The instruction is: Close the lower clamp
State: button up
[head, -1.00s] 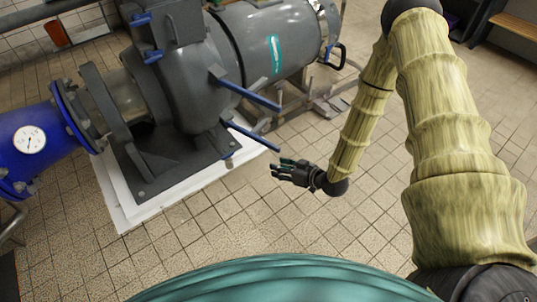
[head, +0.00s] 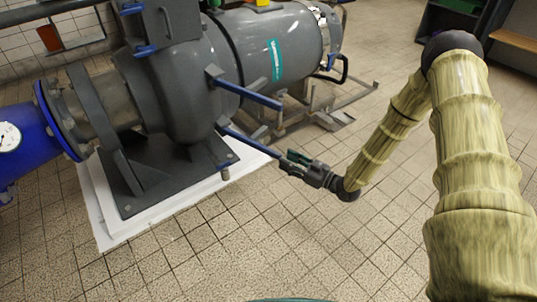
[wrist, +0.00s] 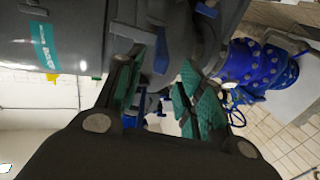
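The lower clamp shows as a long blue handle (head: 250,142) sticking out low from the grey pump housing, toward the right. A second blue handle (head: 248,94) sticks out above it. My gripper (head: 287,161) is at the outer end of the lower handle, pointing at the pump. In the head view I cannot tell whether it touches the handle. In the wrist view, my gripper's green-padded fingers (wrist: 160,92) are apart, with blue parts and the dark housing visible through the gap. Whether the lower handle's tip lies between the fingers is unclear.
The grey pump (head: 190,95) stands on a white plinth (head: 105,225). A blue pipe with a gauge (head: 8,137) joins it at the left. A metal frame (head: 325,118) lies behind the handles. The tiled floor (head: 280,240) in front is clear.

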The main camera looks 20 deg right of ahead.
aim_at(268, 154)
jog(key=b+x, duration=0.3)
jog(key=x, duration=0.4)
jog(key=shift+w+a+f, duration=0.15)
jog(key=shift+w+a, duration=0.05)
jog(key=shift+w, duration=0.15)
jog(key=shift+w+a+b, duration=0.3)
jog(key=shift+w+a, duration=0.2)
jog(key=shift+w, duration=0.05)
grip_shut()
